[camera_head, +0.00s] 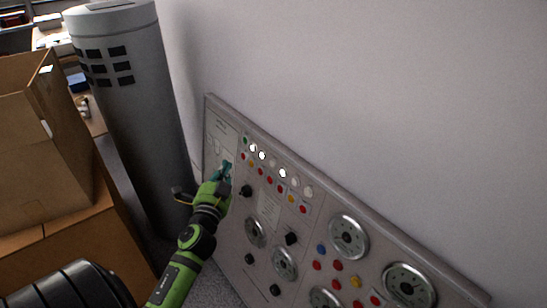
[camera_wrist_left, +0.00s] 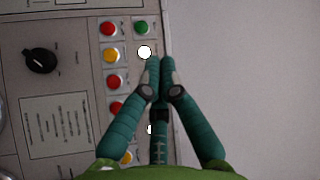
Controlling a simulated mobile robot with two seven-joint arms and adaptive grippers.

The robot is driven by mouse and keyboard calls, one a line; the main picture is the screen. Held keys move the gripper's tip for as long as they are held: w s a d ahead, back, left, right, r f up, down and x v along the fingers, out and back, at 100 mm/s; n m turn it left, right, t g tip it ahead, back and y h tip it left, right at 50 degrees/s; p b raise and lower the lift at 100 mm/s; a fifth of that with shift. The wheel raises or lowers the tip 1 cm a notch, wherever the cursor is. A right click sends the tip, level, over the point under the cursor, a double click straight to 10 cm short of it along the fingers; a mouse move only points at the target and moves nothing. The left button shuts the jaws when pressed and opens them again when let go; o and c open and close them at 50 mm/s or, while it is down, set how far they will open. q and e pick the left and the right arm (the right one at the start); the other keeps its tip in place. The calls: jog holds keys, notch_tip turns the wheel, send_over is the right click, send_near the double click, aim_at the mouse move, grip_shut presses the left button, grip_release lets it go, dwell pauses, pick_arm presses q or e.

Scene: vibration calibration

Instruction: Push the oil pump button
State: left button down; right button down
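A grey control panel (camera_head: 238,118) with rows of coloured buttons, knobs and dials leans along the wall. My left gripper (camera_head: 227,165) is at the panel's upper left, by the button rows. In the left wrist view its teal fingertips (camera_wrist_left: 161,60) are drawn together with nothing between them. They lie just right of a lit white button (camera_wrist_left: 144,52), near the panel's edge; contact cannot be told. A green button (camera_wrist_left: 142,28) is above it, and red (camera_wrist_left: 109,28) and yellow (camera_wrist_left: 111,55) buttons are to the left. The labels are unreadable, so the oil pump button cannot be identified. My right gripper is out of view.
A tall grey cylinder (camera_head: 130,95) stands left of the panel. Cardboard boxes (camera_head: 45,150) are stacked at the far left. A black knob (camera_wrist_left: 41,60) is on the panel left of the buttons. The wall (camera_head: 380,90) above the panel is bare.

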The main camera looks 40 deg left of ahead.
aim_at(262, 155)
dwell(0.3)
